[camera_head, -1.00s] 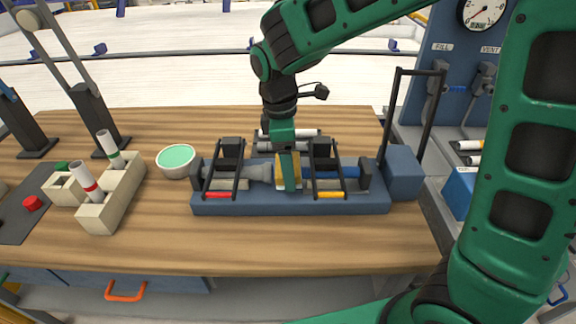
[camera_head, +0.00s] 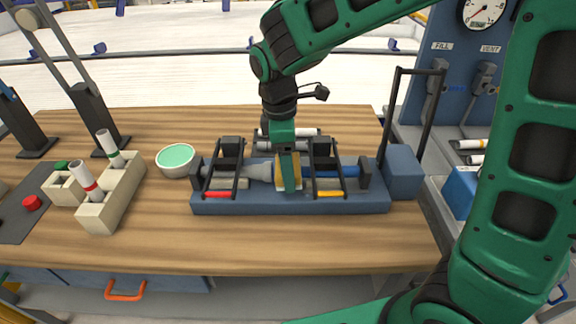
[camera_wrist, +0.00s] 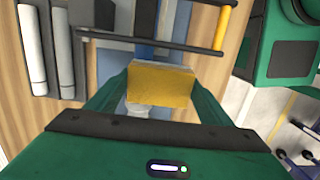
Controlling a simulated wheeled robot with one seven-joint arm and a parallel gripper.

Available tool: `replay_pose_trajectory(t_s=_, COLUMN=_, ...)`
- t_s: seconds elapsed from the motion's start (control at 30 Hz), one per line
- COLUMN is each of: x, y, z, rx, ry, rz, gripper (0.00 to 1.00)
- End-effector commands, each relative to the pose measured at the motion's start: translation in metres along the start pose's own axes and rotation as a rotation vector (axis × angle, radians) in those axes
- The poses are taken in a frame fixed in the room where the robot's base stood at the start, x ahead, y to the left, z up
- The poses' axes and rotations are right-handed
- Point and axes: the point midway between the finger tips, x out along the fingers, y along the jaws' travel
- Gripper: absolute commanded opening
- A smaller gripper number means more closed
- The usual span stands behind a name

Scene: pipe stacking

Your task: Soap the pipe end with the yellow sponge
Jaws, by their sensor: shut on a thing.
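My gripper (camera_head: 289,172) points down over the middle of the blue fixture (camera_head: 290,205). It is shut on the yellow sponge (camera_wrist: 160,86), which also shows between the fingers in the head view (camera_head: 283,166). The grey pipe (camera_head: 255,171) lies along the fixture on the left, under a black clamp frame. A blue pipe (camera_head: 349,171) lies on the right under another clamp frame. The sponge sits between them, at the pipe ends. The fingers and sponge hide the ends, so I cannot tell exactly where it touches.
A white bowl of green liquid (camera_head: 175,160) stands left of the fixture. A beige rack (camera_head: 112,200) with banded tubes is further left. The front strip of the wooden table (camera_head: 300,240) is clear.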

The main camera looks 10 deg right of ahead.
Motion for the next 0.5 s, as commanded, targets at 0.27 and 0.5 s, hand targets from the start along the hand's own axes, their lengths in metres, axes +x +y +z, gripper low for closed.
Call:
replay_pose_trajectory(t_s=0.27, x=0.001, y=0.0082, z=0.0006, rx=0.001, ry=-0.001, rz=0.0, gripper=0.56)
replay_pose_trajectory(t_s=0.5, x=0.0009, y=0.0011, z=0.0008, rx=0.001, ry=-0.001, rz=-0.001, gripper=0.56)
